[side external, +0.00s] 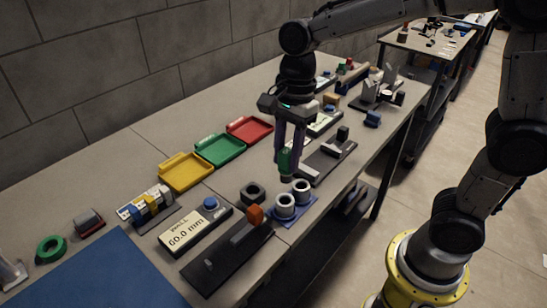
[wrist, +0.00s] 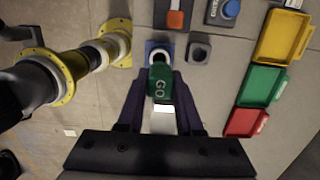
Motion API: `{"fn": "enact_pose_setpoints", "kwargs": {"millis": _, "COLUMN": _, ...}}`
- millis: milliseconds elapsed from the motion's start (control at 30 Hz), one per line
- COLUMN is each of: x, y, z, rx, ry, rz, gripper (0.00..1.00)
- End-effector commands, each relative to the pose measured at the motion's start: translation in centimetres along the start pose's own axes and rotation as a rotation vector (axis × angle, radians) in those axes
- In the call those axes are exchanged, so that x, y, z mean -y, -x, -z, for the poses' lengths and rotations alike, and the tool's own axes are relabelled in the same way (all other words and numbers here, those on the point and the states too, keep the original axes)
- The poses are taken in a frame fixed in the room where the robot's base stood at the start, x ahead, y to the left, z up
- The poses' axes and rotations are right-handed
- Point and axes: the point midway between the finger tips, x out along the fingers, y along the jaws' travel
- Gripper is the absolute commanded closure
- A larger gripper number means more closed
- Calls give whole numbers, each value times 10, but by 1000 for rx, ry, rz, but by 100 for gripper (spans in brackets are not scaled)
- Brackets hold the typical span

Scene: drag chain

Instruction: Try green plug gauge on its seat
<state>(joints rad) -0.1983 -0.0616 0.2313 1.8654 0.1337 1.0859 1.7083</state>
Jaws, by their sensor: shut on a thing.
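My gripper (side external: 290,152) is shut on the green plug gauge (side external: 284,163), which hangs upright with its dark end down. Two grey ring-shaped seats, a nearer one (side external: 285,206) and a farther one (side external: 301,191), stand on a blue base (side external: 271,222). The gauge's lower end is close behind and above the rings in the side view; I cannot tell the gap. In the wrist view the gauge partly hides the blue base (wrist: 149,47) and a ring.
A dark block with a hole (side external: 253,193) lies just left of the rings. Yellow (side external: 186,171), green (side external: 220,149) and red (side external: 250,130) trays line the back.

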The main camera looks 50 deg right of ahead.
Motion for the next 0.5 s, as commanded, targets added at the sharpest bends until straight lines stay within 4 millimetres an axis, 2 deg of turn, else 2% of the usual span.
{"fn": "enact_pose_setpoints", "kwargs": {"millis": 300, "x": 1, "y": 1, "z": 0, "rx": 0, "ry": 0, "rz": 1, "gripper": 100}}
{"fn": "enact_pose_setpoints", "kwargs": {"millis": 500, "x": 1, "y": -9, "z": 1, "rx": 0, "ry": -1, "rz": -1, "gripper": 100}}
